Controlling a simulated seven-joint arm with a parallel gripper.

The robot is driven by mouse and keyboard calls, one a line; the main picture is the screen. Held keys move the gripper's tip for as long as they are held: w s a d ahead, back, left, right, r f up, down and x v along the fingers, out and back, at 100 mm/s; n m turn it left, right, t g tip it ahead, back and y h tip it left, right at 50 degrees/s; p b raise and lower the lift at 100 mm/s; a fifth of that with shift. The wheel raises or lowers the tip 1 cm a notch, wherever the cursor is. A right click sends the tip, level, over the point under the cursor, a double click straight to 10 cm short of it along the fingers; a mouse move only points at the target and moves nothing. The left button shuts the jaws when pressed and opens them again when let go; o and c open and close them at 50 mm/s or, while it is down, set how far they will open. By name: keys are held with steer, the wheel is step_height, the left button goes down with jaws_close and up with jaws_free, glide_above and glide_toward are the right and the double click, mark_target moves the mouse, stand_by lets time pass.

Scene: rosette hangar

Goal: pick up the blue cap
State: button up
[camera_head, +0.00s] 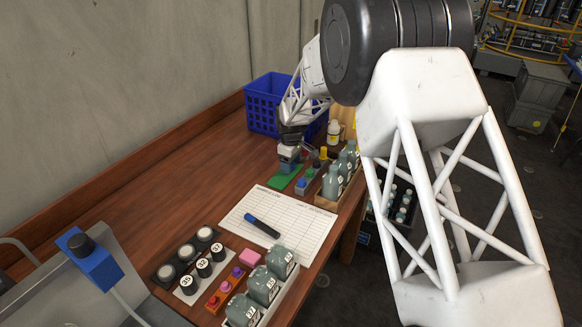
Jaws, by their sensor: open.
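My gripper (288,166) is at the far part of the wooden table, pointing down just above a small green mat (279,183). Its jaws are open; a bluish patch shows at the fingertips, and I cannot tell whether it is part of the gripper or a thing between them. A small blue cap (301,182) sits in a grey strip to the right of the mat, in front of a green cap (309,173). The gripper is up and left of this blue cap, apart from it in the picture.
A blue crate (262,107) stands behind the gripper. Grey-green bottles (332,183) stand in a wooden tray on the right. A paper sheet (290,214) with a dark blue marker (262,226) lies in front. Black-and-white jars and more bottles fill the near end.

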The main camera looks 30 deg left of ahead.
mark_target(293, 163)
steer(key=c, duration=1.1)
steer(key=shift+c, duration=0.4)
steer(key=shift+r, duration=0.15)
steer(key=shift+r, duration=4.9)
steer(key=shift+w, duration=0.1)
steer(key=shift+m, duration=0.5)
steer(key=w+d+r, duration=0.2)
steer(key=w+r, duration=0.1)
steer(key=w, duration=0.3)
steer(key=w+d+r, duration=0.3)
steer(key=w, duration=0.3)
steer(key=w+d+r, duration=0.3)
steer(key=w, duration=0.3)
steer(key=shift+w+r, duration=0.2)
steer(key=shift+w, duration=0.1)
